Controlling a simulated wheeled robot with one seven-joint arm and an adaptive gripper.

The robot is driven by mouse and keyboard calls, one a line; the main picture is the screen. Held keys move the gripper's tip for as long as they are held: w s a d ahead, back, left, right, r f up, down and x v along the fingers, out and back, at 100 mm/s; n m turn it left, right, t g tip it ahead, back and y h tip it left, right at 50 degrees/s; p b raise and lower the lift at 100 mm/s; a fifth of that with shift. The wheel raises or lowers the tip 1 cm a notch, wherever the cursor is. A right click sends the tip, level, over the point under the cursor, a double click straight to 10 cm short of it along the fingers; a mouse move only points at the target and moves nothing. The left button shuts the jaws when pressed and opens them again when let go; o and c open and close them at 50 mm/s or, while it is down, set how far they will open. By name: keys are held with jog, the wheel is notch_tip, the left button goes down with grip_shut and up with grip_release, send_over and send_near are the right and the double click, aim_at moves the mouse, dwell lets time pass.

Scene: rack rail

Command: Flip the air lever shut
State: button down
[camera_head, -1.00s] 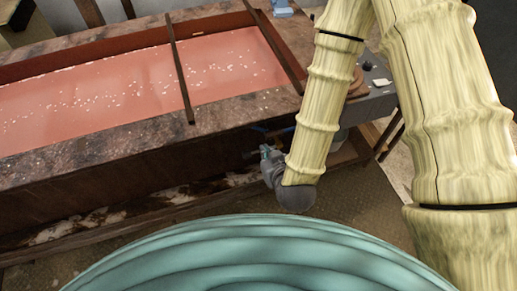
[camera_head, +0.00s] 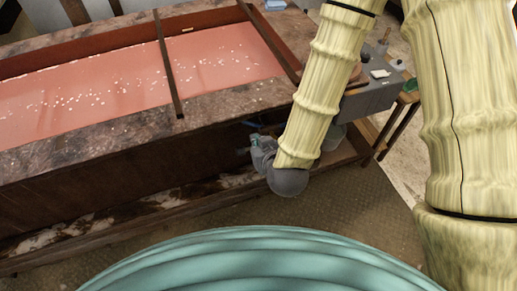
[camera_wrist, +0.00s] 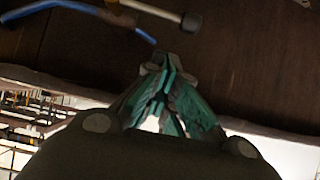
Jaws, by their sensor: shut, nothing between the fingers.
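In the wrist view, a slanting blue bar (camera_wrist: 138,24) that looks like the air lever sits at the top, against the dark brown side of the bench. It joins a pale pipe fitting (camera_wrist: 150,10) with a dark round end. My gripper (camera_wrist: 161,60) is shut and empty, its teal and grey fingers just below the blue bar's lower tip, seemingly apart from it. In the head view, my gripper (camera_head: 256,146) is in front of the bench's side, below its top edge. A small bit of blue (camera_head: 250,123) shows just above it; my arm hides the rest.
The bench carries a long trough with a pink, white-flecked bed (camera_head: 90,90) and dark crossbars (camera_head: 168,65). A grey box (camera_head: 372,95) stands at its right end. A low shelf (camera_head: 90,220) runs beneath. Floor (camera_head: 350,210) is open at the lower right.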

jog(key=w+a+f+p, duration=0.1)
jog(key=w+f, duration=0.4)
jog(key=f, duration=0.2)
jog(key=shift+a, duration=0.35)
jog(key=shift+w, duration=0.1)
jog(key=shift+f, duration=0.1)
dwell(0.3)
